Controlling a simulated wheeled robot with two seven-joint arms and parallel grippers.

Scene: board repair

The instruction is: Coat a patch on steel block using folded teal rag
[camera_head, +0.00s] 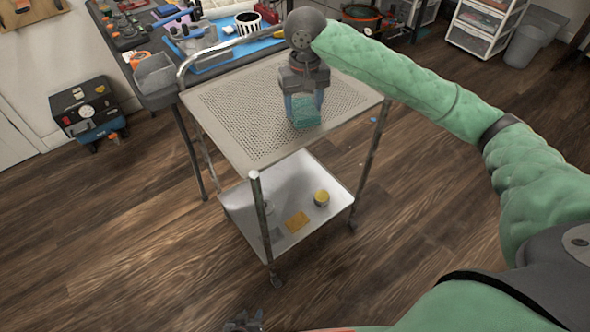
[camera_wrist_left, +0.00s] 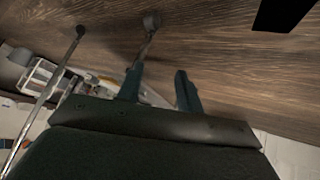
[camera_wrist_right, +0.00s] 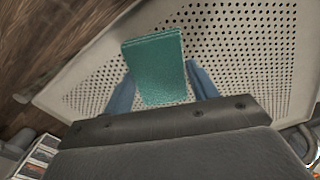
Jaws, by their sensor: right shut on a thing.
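The folded teal rag (camera_head: 305,111) is between the fingers of my right gripper (camera_head: 303,100), over the perforated top of the metal cart (camera_head: 225,104). In the right wrist view the rag (camera_wrist_right: 156,68) sits between the two blue fingers (camera_wrist_right: 164,92), with the perforated top behind it. My right gripper is shut on it. I cannot tell whether the rag touches the cart top. My left gripper (camera_head: 243,324) is low at the bottom edge of the head view. In the left wrist view its fingers (camera_wrist_left: 160,88) stand apart with nothing between them. I cannot make out a steel block.
The cart's lower shelf (camera_head: 260,196) holds a yellow-topped round container (camera_head: 321,198) and a yellow sheet (camera_head: 297,222). A cluttered workbench (camera_head: 158,98) stands behind. A black case (camera_head: 88,103) and a white drawer unit (camera_head: 480,27) stand farther off. Most of the cart top is bare.

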